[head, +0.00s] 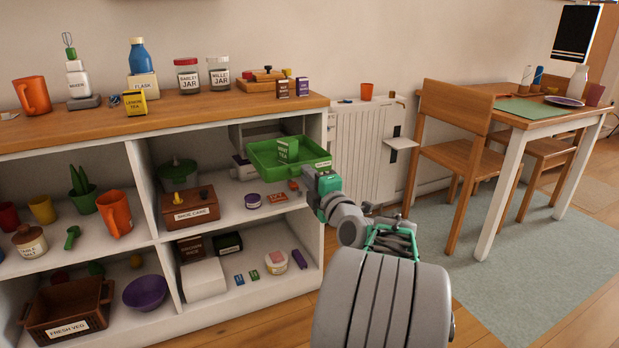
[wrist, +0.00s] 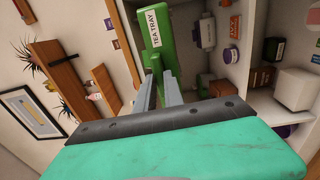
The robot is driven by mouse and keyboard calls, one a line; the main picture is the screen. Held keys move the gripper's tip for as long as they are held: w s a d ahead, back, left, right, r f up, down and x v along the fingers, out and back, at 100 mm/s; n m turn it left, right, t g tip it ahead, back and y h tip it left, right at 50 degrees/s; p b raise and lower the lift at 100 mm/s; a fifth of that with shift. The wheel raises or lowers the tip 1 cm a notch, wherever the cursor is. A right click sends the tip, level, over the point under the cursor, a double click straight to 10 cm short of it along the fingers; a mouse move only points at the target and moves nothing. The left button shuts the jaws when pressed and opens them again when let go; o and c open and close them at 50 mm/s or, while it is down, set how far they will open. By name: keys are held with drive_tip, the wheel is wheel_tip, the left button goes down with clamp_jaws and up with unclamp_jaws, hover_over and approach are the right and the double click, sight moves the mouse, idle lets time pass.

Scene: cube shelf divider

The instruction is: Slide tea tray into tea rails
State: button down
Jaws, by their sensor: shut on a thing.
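Pale parts (head: 240,132) show behind the tray, under the shelf top. I cannot tell clearly whether they are the tea rails, or whether the tray touches them.
A brown shoe care box (head: 190,208) and a green pot (head: 177,172) are left of the tray. Small items, including a purple tin (head: 252,201), lie below it. The divider (head: 145,195) and the shelf's right side (head: 312,235) bound the compartment. A chair (head: 455,150) stands right.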

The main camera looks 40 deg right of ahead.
sight(299, 166)
drive_tip(key=shift+x, duration=3.2)
drive_tip(key=shift+f, duration=0.1)
drive_tip(key=shift+w+f, duration=0.1)
drive_tip(key=shift+f, duration=0.1)
